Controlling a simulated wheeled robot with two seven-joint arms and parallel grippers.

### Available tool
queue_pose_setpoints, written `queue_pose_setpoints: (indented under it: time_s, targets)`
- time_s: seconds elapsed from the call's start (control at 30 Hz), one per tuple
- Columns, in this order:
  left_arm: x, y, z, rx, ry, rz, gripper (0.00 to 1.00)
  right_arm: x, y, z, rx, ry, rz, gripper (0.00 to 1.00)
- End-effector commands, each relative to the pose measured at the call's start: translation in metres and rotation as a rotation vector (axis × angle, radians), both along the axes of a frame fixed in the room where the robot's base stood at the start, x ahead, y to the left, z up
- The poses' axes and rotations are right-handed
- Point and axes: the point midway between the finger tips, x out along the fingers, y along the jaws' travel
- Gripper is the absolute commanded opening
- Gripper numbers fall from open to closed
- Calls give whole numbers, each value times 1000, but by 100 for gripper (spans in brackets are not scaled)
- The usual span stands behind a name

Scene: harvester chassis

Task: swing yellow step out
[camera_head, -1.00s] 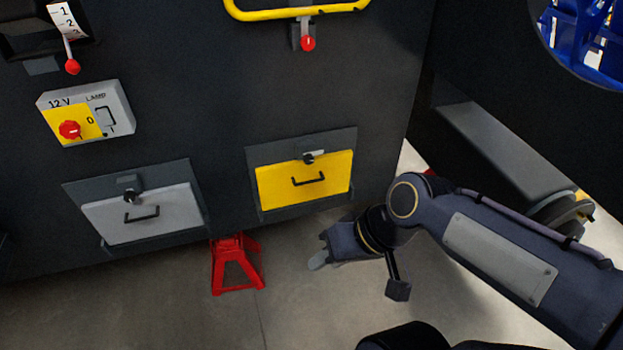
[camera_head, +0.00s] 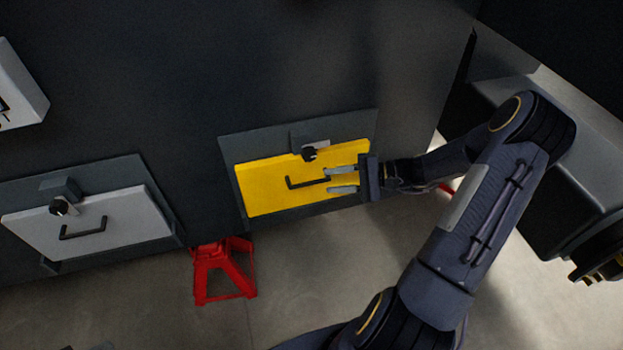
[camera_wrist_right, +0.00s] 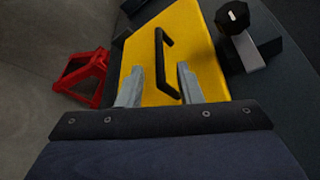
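The yellow step (camera_head: 272,193) is a flat panel folded up in a dark frame low on the chassis. It has a black bar handle (camera_head: 308,183) in its middle and a black knob latch (camera_head: 309,153) at its top edge. My right gripper (camera_head: 342,180) is open in front of the panel's right part, its two fingers pointing left toward the handle. In the right wrist view the yellow step (camera_wrist_right: 196,35) fills the middle, and the handle (camera_wrist_right: 161,62) reaches between the open fingertips (camera_wrist_right: 158,78). I cannot tell whether they touch it. My left gripper is not in view.
A grey panel (camera_head: 120,227) with its own handle and latch is at the left. A red jack stand (camera_head: 222,275) stands on the floor below, between the panels.

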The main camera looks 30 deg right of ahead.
Motion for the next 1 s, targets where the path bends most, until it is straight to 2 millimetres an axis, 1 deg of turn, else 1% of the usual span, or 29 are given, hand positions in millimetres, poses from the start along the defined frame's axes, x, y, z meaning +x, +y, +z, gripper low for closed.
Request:
queue_pose_setpoints:
  time_s: [0.03, 0.1, 0.33, 0.5, 0.73, 0.77, 1.0]
  targets:
    - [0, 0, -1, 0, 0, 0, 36, 4, 9, -2, 2, 0, 7, 33]
    - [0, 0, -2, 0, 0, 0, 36, 10, 19, -4, 3, 1, 7, 33]
    - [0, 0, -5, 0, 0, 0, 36, 28, 46, -11, 0, 1, 7, 33]
    - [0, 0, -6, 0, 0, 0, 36, 33, 54, -13, -2, 2, 4, 33]
    - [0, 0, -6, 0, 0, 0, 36, 34, 55, -13, -2, 2, 4, 33]
    - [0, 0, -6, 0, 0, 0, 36, 34, 55, -13, -2, 2, 4, 31]
    - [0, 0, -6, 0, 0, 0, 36, 33, 55, -13, -2, 2, 4, 0]
